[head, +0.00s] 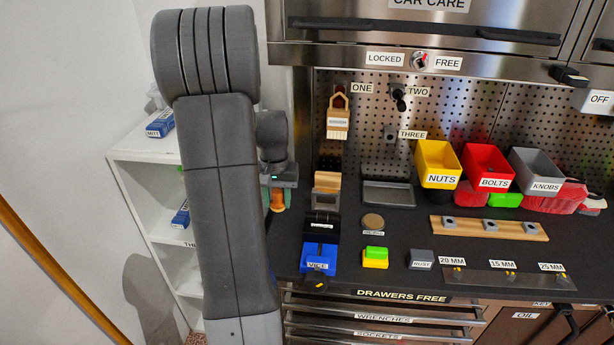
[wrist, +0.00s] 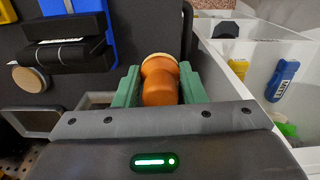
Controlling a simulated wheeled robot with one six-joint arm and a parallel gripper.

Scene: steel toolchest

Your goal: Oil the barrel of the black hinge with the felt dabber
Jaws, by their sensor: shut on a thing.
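My gripper (head: 278,198) is shut on an orange-brown dabber (wrist: 160,85) with a pale round end, held between its green fingers in the wrist view. A black labelled piece (head: 321,224), which looks like the black hinge, sits at the blue vice (head: 318,258). It also shows at upper left in the wrist view (wrist: 68,54), apart from the gripper.
A wood-and-grey block (head: 326,190) and a grey tray (head: 388,194) stand behind the vice. A yellow-green block (head: 375,257) and a grey block (head: 421,259) lie at the front. Yellow, red and grey bins stand right. A white shelf (head: 150,154) is at left.

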